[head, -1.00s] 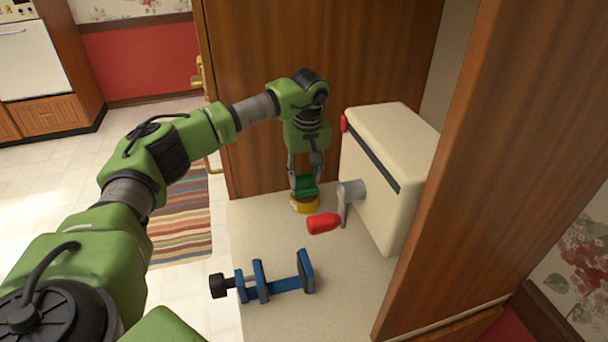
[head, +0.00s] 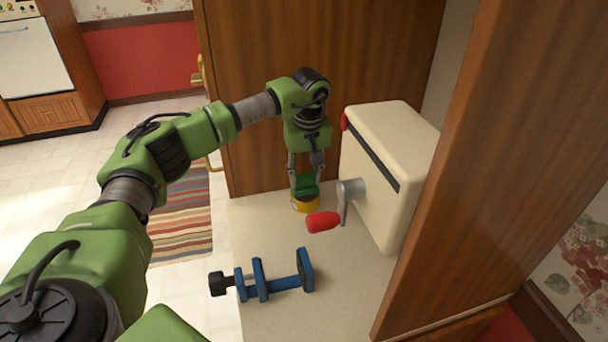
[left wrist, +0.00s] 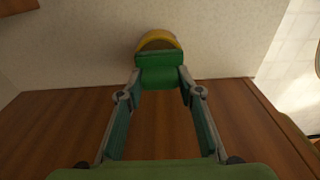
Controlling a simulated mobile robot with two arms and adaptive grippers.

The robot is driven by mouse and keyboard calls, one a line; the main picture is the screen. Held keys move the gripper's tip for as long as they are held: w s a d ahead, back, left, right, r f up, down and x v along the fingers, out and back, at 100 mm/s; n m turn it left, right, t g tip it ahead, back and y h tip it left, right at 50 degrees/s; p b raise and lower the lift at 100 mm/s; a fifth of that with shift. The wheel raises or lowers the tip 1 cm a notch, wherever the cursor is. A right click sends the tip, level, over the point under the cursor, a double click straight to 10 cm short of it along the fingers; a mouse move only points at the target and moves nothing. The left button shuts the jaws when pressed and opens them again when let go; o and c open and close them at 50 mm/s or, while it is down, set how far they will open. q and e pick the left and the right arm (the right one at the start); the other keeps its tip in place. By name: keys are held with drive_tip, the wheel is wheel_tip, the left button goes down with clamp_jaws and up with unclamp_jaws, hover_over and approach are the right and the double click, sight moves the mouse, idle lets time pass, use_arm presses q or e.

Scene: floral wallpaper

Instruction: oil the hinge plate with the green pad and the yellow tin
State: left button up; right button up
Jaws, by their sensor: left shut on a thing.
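My left gripper (head: 305,178) points down at the back of the counter and is shut on the green pad (head: 305,187). The pad is at the yellow tin (head: 305,204), which stands on the counter; the pad hides part of the tin's top. In the left wrist view the green pad (left wrist: 162,78) sits between the fingertips, against the near side of the tin's yellow rim (left wrist: 160,36). A brownish inside shows in the tin. I cannot tell whether the pad touches what is inside. I cannot make out a hinge plate. My right gripper is not in view.
A cream box (head: 392,145) with a grey-armed, red-knobbed crank (head: 323,222) stands just right of the tin. A blue clamp (head: 275,283) lies on the counter (head: 350,290) in front. Wooden panels (head: 440,200) close in the back and right.

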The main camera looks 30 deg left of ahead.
sight(304, 174)
use_arm(q)
drive_tip(key=shift+f, duration=0.35)
idle(0.7)
idle(0.6)
drive_tip(key=shift+r+p, duration=0.6)
drive_tip(key=shift+r, duration=0.15)
wheel_tip(304, 174, up, 3)
drive_tip(key=shift+s+f+p, duration=0.1)
drive_tip(key=shift+p, duration=0.95)
drive_tip(key=shift+r+p, duration=1)
drive_tip(key=shift+r, duration=0.35)
